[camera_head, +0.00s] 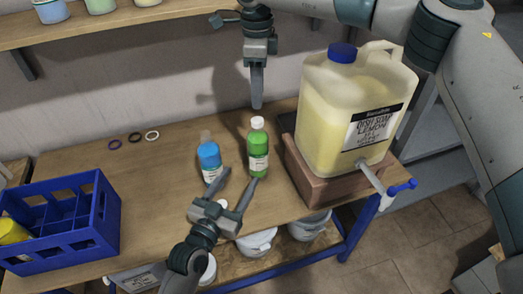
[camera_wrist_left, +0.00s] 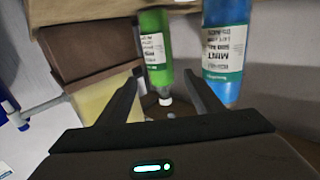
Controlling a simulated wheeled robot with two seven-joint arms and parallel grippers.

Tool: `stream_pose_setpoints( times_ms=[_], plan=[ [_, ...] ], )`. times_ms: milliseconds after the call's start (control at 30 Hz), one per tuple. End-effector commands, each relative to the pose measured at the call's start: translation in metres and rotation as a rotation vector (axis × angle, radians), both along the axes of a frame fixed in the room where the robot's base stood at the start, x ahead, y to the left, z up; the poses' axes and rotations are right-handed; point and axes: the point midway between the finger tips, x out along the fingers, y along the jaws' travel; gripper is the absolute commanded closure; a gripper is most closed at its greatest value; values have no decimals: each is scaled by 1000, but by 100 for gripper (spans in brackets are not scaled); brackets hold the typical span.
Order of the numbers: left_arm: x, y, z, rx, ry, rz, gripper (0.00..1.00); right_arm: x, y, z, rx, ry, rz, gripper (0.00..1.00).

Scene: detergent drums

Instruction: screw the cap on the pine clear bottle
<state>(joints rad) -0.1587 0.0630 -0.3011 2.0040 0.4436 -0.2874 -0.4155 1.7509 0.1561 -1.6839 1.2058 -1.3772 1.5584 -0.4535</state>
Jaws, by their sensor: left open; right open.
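The green pine clear bottle (camera_head: 258,150) stands upright on the wooden table, beside the wooden block. A white cap (camera_head: 257,123) sits at its top; how tightly it is seated cannot be told. My left gripper (camera_head: 238,177) is open in front of the bottle's lower part. In the left wrist view, which looks upside down, the green bottle (camera_wrist_left: 156,48) and its white cap (camera_wrist_left: 166,101) appear between the open fingers (camera_wrist_left: 162,75), with no clear contact. My right gripper (camera_head: 257,104) points down just above the cap, seen edge-on and open, apart from it.
A blue mint bottle (camera_head: 209,160) stands close left of the green one. A large yellow soap jug (camera_head: 350,110) sits on a wooden block (camera_head: 310,182) at right. A blue crate (camera_head: 100,235) stands at left. Several rings (camera_head: 133,137) lie at the back; the table between is clear.

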Motion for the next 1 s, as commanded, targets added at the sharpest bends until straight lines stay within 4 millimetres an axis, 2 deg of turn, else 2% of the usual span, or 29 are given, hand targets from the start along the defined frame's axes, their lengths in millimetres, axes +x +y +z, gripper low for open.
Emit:
stream_pose_setpoints(
  times_ms=[367,567,767,1000],
  plan=[
    [1,-1,0,-1,0,0,40,0,1,0,2,1,0,58],
    [12,-5,0,-2,1,1,40,0,1,0,3,1,1,58],
    [34,-15,1,-3,-1,1,40,-1,1,0,3,1,1,58],
    [69,-31,0,-1,0,1,40,-1,1,0,3,1,1,58]
  ],
)
